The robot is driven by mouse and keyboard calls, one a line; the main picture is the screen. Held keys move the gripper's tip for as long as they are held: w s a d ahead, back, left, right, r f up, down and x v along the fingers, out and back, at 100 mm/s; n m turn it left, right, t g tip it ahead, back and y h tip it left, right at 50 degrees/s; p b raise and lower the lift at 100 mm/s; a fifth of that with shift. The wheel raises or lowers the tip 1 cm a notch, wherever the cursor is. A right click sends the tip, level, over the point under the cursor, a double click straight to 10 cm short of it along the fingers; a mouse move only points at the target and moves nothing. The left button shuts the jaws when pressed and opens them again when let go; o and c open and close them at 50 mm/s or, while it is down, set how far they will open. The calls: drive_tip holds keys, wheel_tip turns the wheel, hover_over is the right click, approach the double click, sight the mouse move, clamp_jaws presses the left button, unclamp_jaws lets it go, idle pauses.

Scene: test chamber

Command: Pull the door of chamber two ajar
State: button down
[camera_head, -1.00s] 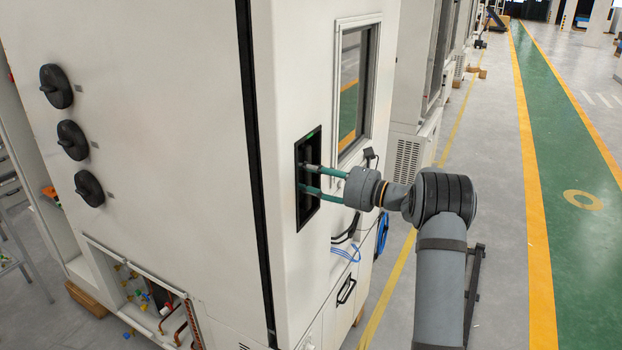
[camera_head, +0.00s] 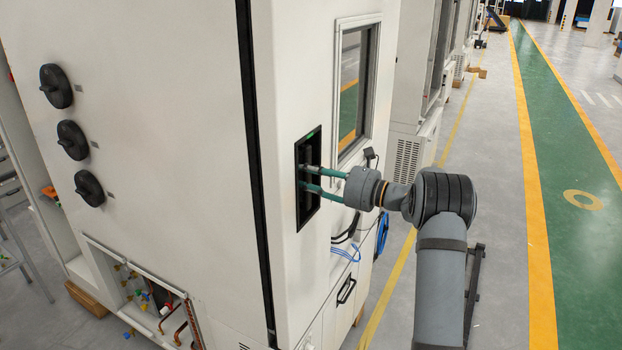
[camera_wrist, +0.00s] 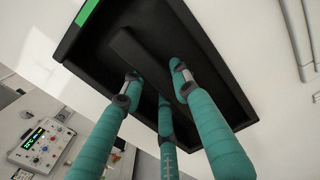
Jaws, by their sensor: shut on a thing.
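The chamber door (camera_head: 288,100) is a white panel with a window, in the middle of the head view. It looks closed against the cabinet side, along a black seal (camera_head: 255,170). A black recessed handle pocket (camera_head: 307,215) with a green strip is set in the door. In the wrist view the dark handle bar (camera_wrist: 150,65) runs across the pocket (camera_wrist: 222,75). My gripper (camera_head: 309,178) has its teal fingers inside the pocket, shut on the handle bar. In the wrist view the fingers (camera_wrist: 155,90) stand on both sides of the bar. No chamber number is readable.
Cables (camera_head: 347,240) hang below my wrist. A control panel (camera_wrist: 42,145) shows at lower left in the wrist view. The grey floor and green lane (camera_head: 575,170) to the right are clear.

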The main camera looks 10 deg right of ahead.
drive_tip(key=shift+b+v, duration=0.7)
drive_tip(key=shift+v, duration=0.75)
drive_tip(key=shift+d+f, duration=0.2)
drive_tip(key=g, duration=0.1)
approach(309, 175)
drive_tip(key=shift+w+a+f+n+y+b, duration=0.3)
drive_tip(key=shift+w+a+n+y+b, duration=0.15)
drive_tip(key=shift+w, duration=0.2)
drive_tip(key=shift+a, duration=0.15)
